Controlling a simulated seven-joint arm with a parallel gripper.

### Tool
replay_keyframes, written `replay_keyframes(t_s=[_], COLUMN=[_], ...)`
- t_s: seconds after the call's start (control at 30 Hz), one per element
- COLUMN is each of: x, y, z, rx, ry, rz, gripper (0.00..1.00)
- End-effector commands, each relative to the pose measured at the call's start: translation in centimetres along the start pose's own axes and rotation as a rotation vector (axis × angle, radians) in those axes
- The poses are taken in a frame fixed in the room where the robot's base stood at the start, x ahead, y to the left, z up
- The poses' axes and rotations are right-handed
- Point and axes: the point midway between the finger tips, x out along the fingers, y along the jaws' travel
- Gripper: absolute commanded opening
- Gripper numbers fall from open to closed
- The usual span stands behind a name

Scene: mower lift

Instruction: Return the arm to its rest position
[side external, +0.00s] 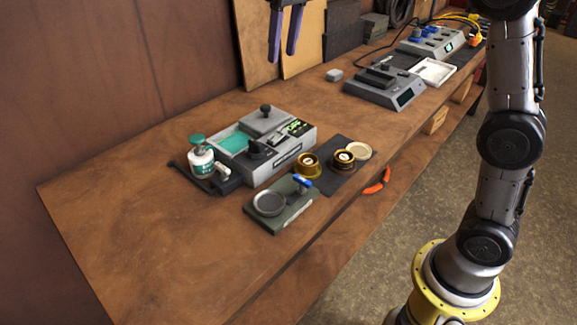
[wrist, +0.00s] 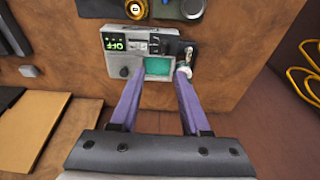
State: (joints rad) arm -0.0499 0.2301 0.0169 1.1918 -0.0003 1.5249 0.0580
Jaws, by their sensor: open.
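My gripper (side external: 282,50) hangs high at the top of the side view, against the back wall and well above the bench. Its two purple fingers point down. In the wrist view the gripper (wrist: 158,82) has its fingers spread apart with nothing between them. Through that gap I see the grey machine with a teal window (wrist: 158,66) on the bench far below. The upper part of my arm leaves the top of the side view, so its full pose is hidden.
The wooden bench (side external: 150,225) holds the grey teal-topped machine (side external: 290,160), a white-and-teal bottle (side external: 201,160), brass cups (side external: 308,164) on a dark mat, and a green plate with a round dish (side external: 269,203). Grey devices (side external: 383,87) stand farther back. The bench's left end is clear.

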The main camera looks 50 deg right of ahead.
Motion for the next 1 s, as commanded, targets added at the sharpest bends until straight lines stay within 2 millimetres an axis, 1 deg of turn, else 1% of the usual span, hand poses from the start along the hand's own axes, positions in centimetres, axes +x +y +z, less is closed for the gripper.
replay_keyframes(t_s=[0.03,0.07,0.1,0.17,0.2,0.27,0.3,0.37,0.4,0.43,0.5,0.57,0.6,0.67,0.7,0.8,0.83,0.9,1.0], x=[-1.4,-2.0,-2.7,-3.5,-3.9,-4.2,-4.3,-4.2,-4.0,-3.8,-2.9,-1.8,-0.9,0.5,1.6,4.2,4.9,6.5,8.1], y=[0.3,0.4,0.6,0.9,1.1,1.3,1.4,1.6,1.8,1.8,2.0,2.1,2.2,2.3,2.4,2.5,2.5,2.5,2.5], z=[1.9,2.9,4.3,6.4,7.8,10.0,11.5,13.8,15.3,16.4,19.1,21.3,22.7,24.6,25.8,28.1,28.6,29.4,29.9], rx=[0.003,0.004,0.006,0.008,0.009,0.011,0.012,0.013,0.014,0.014,0.014,0.014,0.013,0.011,0.010,0.006,0.005,0.001,-0.004], ry=[0.024,0.037,0.053,0.079,0.097,0.122,0.139,0.163,0.179,0.192,0.218,0.241,0.254,0.272,0.281,0.295,0.296,0.292,0.284], rz=[-0.001,-0.001,-0.001,-0.001,-0.002,-0.002,-0.001,-0.001,-0.001,-0.001,0.000,0.001,0.002,0.003,0.003,0.005,0.005,0.006,0.007], gripper=[0.46,0.46,0.46,0.46,0.46,0.46,0.46,0.46,0.46,0.46,0.46,0.46,0.46,0.46,0.46,0.46,0.46,0.46,0.46])
